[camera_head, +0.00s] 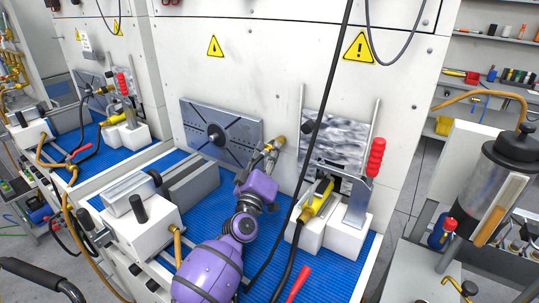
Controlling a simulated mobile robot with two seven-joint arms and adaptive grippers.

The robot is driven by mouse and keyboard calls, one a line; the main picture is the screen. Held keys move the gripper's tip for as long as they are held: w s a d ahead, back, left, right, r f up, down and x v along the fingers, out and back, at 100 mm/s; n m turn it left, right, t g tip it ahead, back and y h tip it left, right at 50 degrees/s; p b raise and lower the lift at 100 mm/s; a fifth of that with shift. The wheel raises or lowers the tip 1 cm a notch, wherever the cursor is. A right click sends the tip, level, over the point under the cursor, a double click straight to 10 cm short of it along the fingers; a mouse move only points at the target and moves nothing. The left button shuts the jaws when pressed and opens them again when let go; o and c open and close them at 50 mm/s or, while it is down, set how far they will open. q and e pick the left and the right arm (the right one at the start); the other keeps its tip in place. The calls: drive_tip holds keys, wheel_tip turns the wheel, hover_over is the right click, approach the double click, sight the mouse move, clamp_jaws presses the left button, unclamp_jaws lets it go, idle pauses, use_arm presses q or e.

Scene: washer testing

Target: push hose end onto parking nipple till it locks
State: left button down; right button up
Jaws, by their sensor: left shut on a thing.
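My left gripper (268,157) reaches up from the bottom of the head view on its purple arm. Its small fingers are shut on a brass hose end (278,143) close to the white back wall. The fingers hide part of the hose end. I cannot make out the parking nipple apart from this brass piece, or tell whether the two touch. A black hose (331,75) hangs from above and runs down to the right of the gripper. My right gripper does not show.
A grey slotted plate (235,127) stands left of the gripper. A red-handled toggle clamp (375,157) and a yellow fitting (318,200) sit on white blocks to the right. A white vise-like block (150,236) stands left on the blue mat (335,270). A red handle (298,284) lies in front.

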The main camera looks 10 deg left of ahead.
use_arm(q)
drive_tip(key=shift+r, duration=0.1)
drive_tip(key=c, duration=1.3)
unclamp_jaws()
drive_tip(key=shift+s, duration=0.1)
drive_tip(key=shift+c, duration=0.2)
drive_tip(key=shift+s+f, duration=0.25)
drive_tip(key=v, duration=1.1)
drive_tip(key=shift+s, duration=0.2)
